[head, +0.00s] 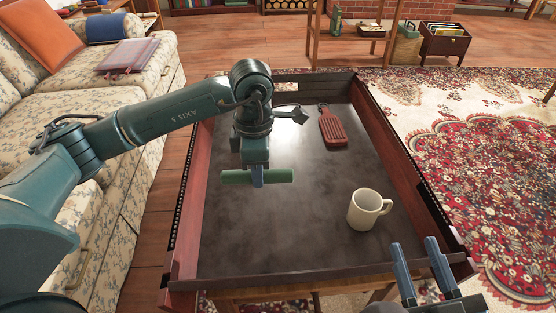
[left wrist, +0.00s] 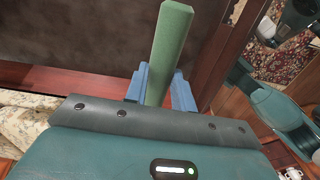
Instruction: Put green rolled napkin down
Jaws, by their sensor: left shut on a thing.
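The green rolled napkin (head: 280,176) lies crosswise in my left gripper (head: 257,180), over the left-centre part of the dark tray-like tabletop (head: 300,240). In the left wrist view the napkin (left wrist: 171,42) sticks out from between the blue fingers (left wrist: 160,85). It appears to be held above the surface, but the height of the gap is hard to tell. My right gripper (head: 425,270) is at the lower right, outside the near right corner, with its fingers apart and nothing between them.
A cream mug (head: 363,211) stands at the right front of the tabletop. A reddish ribbed paddle-shaped thing (head: 332,130) lies at the back right. Raised wooden walls (head: 405,165) border the tabletop. The centre and front left are clear. A floral sofa (head: 125,115) stands on the left.

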